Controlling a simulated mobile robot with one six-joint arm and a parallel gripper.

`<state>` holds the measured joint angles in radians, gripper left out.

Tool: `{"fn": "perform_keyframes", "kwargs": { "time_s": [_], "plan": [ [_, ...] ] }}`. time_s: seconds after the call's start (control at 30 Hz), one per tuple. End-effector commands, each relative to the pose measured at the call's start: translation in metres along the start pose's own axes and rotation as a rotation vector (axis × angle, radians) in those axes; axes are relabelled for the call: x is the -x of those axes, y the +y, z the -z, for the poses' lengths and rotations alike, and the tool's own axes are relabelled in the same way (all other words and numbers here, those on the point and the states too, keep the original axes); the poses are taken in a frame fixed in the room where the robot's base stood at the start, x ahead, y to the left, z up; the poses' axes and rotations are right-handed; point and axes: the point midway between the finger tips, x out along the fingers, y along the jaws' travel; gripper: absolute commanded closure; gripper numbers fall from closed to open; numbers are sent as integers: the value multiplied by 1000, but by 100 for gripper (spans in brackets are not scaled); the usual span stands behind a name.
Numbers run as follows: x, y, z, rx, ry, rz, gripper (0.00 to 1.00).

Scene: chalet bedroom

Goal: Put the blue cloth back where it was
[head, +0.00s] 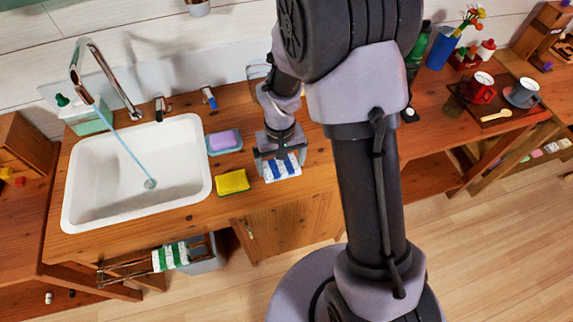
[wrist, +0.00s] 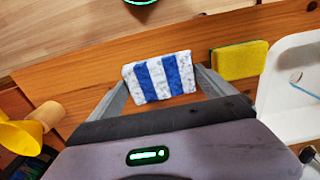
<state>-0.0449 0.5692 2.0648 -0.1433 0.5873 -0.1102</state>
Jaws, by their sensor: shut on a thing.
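The blue cloth, white with blue stripes (head: 283,170), is in my gripper (head: 280,153) over the wooden counter, right of the sink. In the wrist view the blue cloth (wrist: 158,77) spans the gap between my two fingers, which press on its left and right ends. My gripper is shut on it. In the head view my gripper covers the cloth's back part. I cannot tell whether the cloth touches the counter. A green-striped cloth (head: 171,256) hangs on a rail rack (head: 130,268) at the counter's front, below the sink.
A yellow sponge (head: 233,182) lies left of the cloth, with a purple sponge on a blue dish (head: 224,142) behind it. Water runs from the tap (head: 90,75) into the white sink (head: 205,185). At right are a red mug (head: 480,88) and a grey mug (head: 523,93) on a tray.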

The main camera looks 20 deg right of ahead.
Motion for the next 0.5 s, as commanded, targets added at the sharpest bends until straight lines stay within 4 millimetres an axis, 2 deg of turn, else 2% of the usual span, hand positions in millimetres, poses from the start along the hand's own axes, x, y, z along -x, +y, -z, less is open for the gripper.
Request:
{"fn": "perform_keyframes", "kwargs": {
  "time_s": [0.2, 0.33, 0.5],
  "plan": [
    [-7, 21, 15, 0, 0, 0, 51],
    [-38, 20, 14, 0, -3, 0, 51],
    [-37, 19, 14, 0, 0, 0, 51]
  ]
}}
